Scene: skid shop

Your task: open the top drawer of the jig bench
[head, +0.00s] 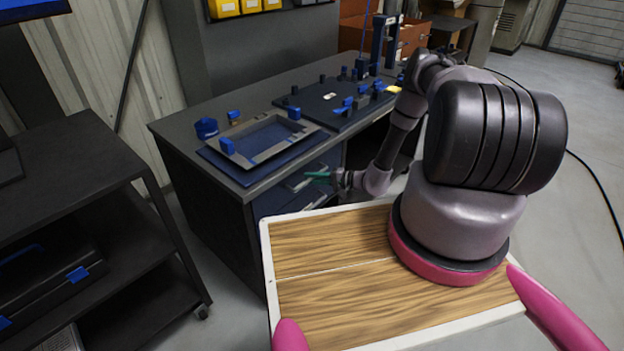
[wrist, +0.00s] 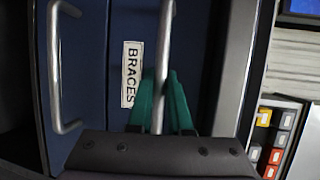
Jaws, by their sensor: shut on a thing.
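The jig bench (head: 165,130) stands ahead of me, with blue drawer fronts under its dark top. My gripper (head: 318,176) has green fingers and is at the upper drawer front (head: 325,162). In the wrist view, which is turned on its side, my gripper (wrist: 160,82) is shut on the upright-looking metal bar handle (wrist: 166,30). That handle is on the blue drawer front labelled BRACES (wrist: 131,74), the one nearest the bench top edge. A second drawer front with its own handle (wrist: 55,75) lies beside it. I cannot tell whether the drawer stands out from the bench.
A grey frame fixture (head: 240,152) and a dark plate with blue clamps (head: 335,103) lie on the bench top. A dark shelf cart (head: 75,165) stands at left. My wood-topped deck is in front of the bench. Open floor lies at right.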

